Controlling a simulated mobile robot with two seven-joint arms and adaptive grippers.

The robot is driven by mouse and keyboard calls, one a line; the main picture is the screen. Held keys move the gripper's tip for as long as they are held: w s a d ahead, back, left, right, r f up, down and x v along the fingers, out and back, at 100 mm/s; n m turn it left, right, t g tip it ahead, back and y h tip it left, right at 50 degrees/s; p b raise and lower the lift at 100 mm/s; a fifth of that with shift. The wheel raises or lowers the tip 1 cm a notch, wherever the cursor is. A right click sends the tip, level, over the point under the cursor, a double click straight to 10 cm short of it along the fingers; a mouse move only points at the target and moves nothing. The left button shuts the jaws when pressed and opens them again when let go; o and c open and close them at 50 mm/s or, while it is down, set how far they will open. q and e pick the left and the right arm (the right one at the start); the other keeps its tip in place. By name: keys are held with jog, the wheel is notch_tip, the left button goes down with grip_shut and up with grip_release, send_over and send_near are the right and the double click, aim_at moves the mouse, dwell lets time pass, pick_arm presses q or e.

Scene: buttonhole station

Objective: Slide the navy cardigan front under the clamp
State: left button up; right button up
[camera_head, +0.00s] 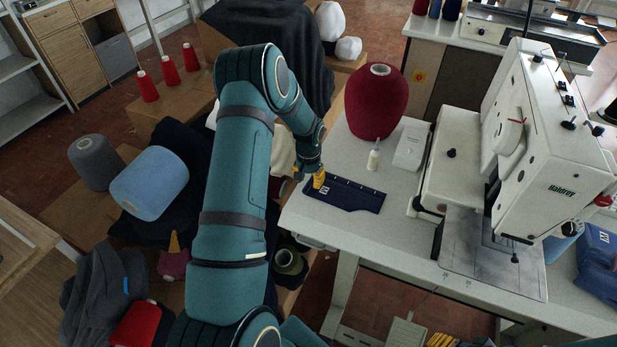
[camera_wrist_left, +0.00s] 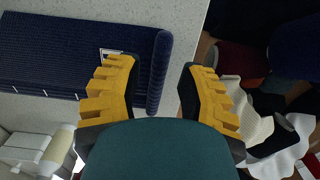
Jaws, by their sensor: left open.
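The navy cardigan front (camera_head: 348,195) lies flat at the left end of the white machine table. In the left wrist view it is a ribbed navy panel (camera_wrist_left: 60,52) with a thick rolled edge and a small white label. My left gripper (camera_head: 309,177) is at the panel's left end. In the left wrist view its yellow fingers (camera_wrist_left: 157,68) are open, one on each side of the rolled edge; I cannot tell whether they touch it. The clamp (camera_head: 514,240) is under the white buttonhole machine's head, over a metal plate, well to the right. My right gripper is not in view.
A dark red yarn cone (camera_head: 376,100), a small bottle (camera_head: 374,156) and a white box (camera_head: 410,148) stand behind the panel. The buttonhole machine (camera_head: 550,150) fills the table's right side. Blue folded fabric (camera_head: 597,262) lies beyond it. Yarn cones and boxes crowd the left.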

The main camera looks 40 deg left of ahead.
pick_arm(q)
jog(key=shift+f+b, duration=0.5)
jog(key=shift+f, duration=0.3)
dwell(0.8)
grip_shut()
dwell(0.3)
jog(key=shift+r, duration=0.1)
jog(key=shift+r+p, duration=1.45)
jog(key=shift+r, duration=1)
